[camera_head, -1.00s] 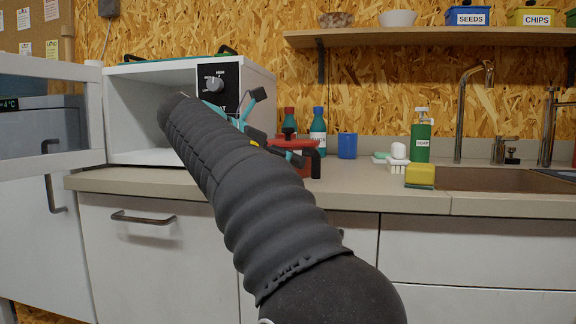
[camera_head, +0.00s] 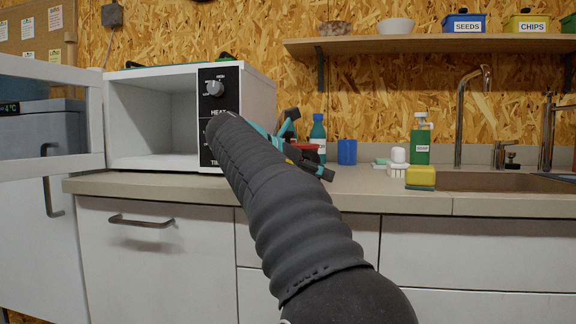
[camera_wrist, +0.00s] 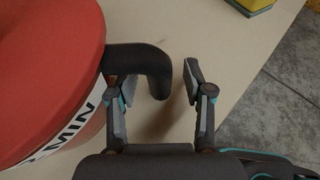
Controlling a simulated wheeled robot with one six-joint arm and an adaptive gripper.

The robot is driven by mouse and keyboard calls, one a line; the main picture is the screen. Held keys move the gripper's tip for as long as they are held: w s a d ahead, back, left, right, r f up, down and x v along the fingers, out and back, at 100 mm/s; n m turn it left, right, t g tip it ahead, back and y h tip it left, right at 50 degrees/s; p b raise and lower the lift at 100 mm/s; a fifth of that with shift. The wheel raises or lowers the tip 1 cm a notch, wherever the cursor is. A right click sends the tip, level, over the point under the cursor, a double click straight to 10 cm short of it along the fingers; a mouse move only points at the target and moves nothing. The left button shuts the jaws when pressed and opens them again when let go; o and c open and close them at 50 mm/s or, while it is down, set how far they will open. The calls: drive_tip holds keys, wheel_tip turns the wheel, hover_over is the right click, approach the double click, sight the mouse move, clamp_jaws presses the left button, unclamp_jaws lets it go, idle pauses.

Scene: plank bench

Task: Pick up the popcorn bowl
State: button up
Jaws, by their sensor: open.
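The popcorn bowl appears to be the red lidded bowl (camera_wrist: 45,65) with a black hooked handle (camera_wrist: 150,60) and a white label ending in "MIN", at the left of the wrist view. In the head view only a little of its red (camera_head: 308,148) shows on the counter; my arm and gripper hide the rest. My gripper (camera_wrist: 163,84) is open beside the bowl. In the wrist view the handle's bent end lies between the fingers and covers the left fingertip. A gap shows between the handle and the right finger. My gripper also shows in the head view (camera_head: 303,160).
An open, empty microwave (camera_head: 150,115) stands left of my gripper. A teal bottle (camera_head: 317,135), blue cup (camera_head: 347,152), soap bottle (camera_head: 420,145) and yellow sponge (camera_head: 420,177) stand to the right, before the sink (camera_head: 490,182). The counter's front edge (camera_wrist: 245,110) is close by.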

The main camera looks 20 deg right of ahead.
clamp_jaws()
drive_tip(key=shift+r, duration=0.15)
